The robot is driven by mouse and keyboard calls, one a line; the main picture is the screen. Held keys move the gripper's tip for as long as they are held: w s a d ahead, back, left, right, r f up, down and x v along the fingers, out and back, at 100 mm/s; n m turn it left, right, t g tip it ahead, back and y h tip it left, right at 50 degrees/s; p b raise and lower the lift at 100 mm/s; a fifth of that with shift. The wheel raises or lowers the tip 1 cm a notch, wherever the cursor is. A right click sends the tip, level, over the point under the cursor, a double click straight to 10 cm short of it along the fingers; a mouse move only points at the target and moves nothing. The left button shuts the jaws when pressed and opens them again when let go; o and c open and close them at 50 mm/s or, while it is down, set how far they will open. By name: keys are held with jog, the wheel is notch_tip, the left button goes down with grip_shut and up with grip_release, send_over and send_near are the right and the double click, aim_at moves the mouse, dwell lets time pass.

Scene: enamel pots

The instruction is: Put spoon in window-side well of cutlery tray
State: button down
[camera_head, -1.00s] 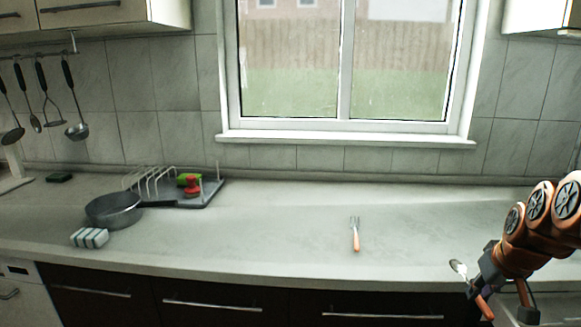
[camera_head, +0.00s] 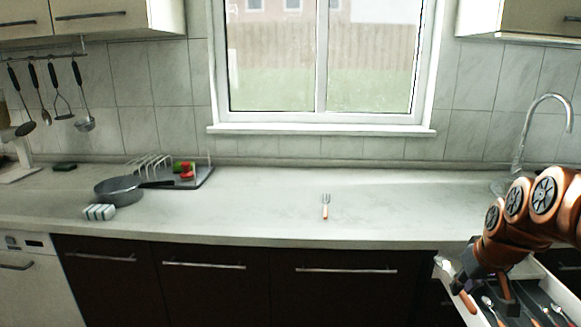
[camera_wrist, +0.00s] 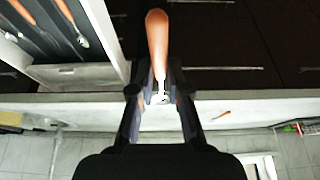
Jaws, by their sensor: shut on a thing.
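My gripper (camera_head: 482,287) is shut on the spoon, at the lower right of the head view. The spoon's orange handle (camera_head: 467,302) shows beside the fingers, and its shiny bowl (camera_head: 446,264) sticks out to the left. The spoon is beside the tray in the wrist view. My arm hides part of the tray in the head view.
A fork (camera_head: 325,208) lies on the counter (camera_head: 400,205). A pan (camera_head: 118,189), a striped block (camera_head: 99,212) and a dish rack (camera_head: 190,180) stand at the left. The drawer's white wall (camera_wrist: 103,32) borders the tray. A tap (camera_head: 540,115) rises at the right.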

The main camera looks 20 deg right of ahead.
jog(key=shift+w+a+f, duration=0.15)
jog(key=shift+w+a, duration=0.05)
jog(key=shift+w, duration=0.35)
jog(key=w+a+f+n, duration=0.2)
jog(key=w+a+f, duration=0.1)
jog(key=w+a, duration=0.95)
jog(key=w+a+p, duration=0.1)
jog(key=w+a, duration=0.2)
jog(key=a, duration=0.3)
jog(key=w+a+f+n+p, duration=0.1)
jog(key=w+a, duration=0.2)
jog(key=a, duration=0.3)
jog(key=w+a+y+p, duration=0.1)
jog(key=w+a, duration=0.2)
jog(key=a, duration=0.3)
jog(key=shift+w+a+f, duration=0.2)
jog(key=shift+a+f, duration=0.15)
jog(key=shift+a, duration=0.05)
jog(key=shift+s+p, duration=0.15)
jog(key=shift+p, duration=0.95)
jog(key=s+p, duration=0.2)
jog(key=p, duration=0.5)
jog(key=shift+s+d+f, duration=0.1)
jog(key=shift+d, duration=0.05)
